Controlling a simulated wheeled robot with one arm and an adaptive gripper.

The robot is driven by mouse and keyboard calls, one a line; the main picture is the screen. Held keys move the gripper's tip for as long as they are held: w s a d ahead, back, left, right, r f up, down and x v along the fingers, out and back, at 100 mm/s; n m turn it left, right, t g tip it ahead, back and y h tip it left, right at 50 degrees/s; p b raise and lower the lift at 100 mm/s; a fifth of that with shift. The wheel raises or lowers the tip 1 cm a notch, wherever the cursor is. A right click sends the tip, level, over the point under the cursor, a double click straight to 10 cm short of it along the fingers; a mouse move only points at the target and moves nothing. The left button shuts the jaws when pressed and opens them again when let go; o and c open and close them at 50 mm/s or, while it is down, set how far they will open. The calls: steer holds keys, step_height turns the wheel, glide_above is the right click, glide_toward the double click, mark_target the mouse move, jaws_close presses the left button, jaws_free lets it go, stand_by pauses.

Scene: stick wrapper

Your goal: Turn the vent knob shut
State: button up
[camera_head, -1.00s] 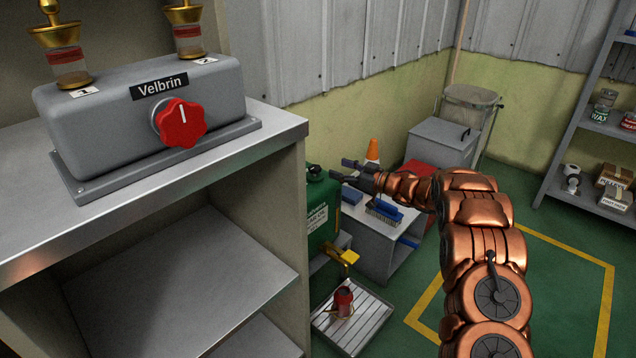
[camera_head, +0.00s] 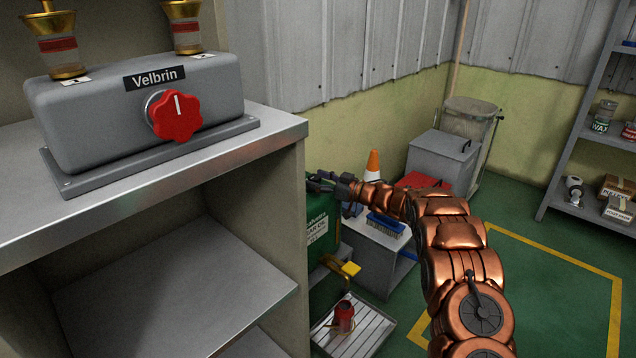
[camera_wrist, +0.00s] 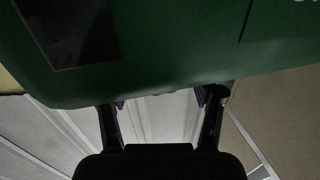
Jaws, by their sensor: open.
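A red lobed knob (camera_head: 177,115) with a white pointer line, pointing about straight up, is on the front of the grey Velbrin housing (camera_head: 85,120) on the shelf at left. No vent label is readable on it. My gripper (camera_head: 318,182) is well to the right of this knob and lower, at the top of a green oil container (camera_head: 318,232). In the wrist view its two open fingers (camera_wrist: 160,100) reach toward the container's green surface (camera_wrist: 170,60), with nothing seen between them. The container's top is largely hidden behind my gripper and the shelf.
Two brass-topped sight glasses stand on the housing. The grey shelf's right edge (camera_head: 285,135) lies between the red knob and my arm. A yellow-handled tap (camera_head: 348,269), a red can (camera_head: 344,317) on a ribbed tray (camera_head: 370,335) and a blue brush (camera_head: 385,224) are near the container.

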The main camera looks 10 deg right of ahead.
steer(key=c, duration=1.1)
steer(key=shift+c, duration=0.2)
steer(key=shift+a+r+m+t+h, duration=0.1)
steer(key=shift+m+t+h, duration=0.4)
steer(key=shift+m+t, duration=0.1)
steer(key=shift+s+m+t+h, duration=0.1)
steer(key=shift+m+t+h, duration=0.3)
steer(key=shift+t+h, duration=0.15)
steer(key=shift+s+a+f+m+t+h+b, duration=0.15)
steer(key=shift+m+t+h, duration=0.25)
steer(key=shift+h, duration=0.2)
steer(key=shift+w+m+t+h+b, duration=0.1)
steer(key=shift+m+t+h+b, duration=0.15)
steer(key=shift+m+h, duration=0.35)
steer(key=shift+s+a+f+m+t+h+b, duration=0.1)
steer(key=shift+m+t+h, duration=0.3)
steer(key=shift+h, duration=0.25)
steer(key=m+t+h+b, duration=0.1)
steer(key=m+h, duration=0.1)
steer(key=h, duration=0.1)
steer(key=shift+a+h+b, duration=0.1)
steer(key=shift+h+b, duration=0.3)
steer(key=shift+r+m+t+h+b, duration=0.25)
steer(key=shift+m+t+h+b, duration=0.15)
steer(key=shift+m+h, duration=0.6)
steer(key=shift+h, duration=0.5)
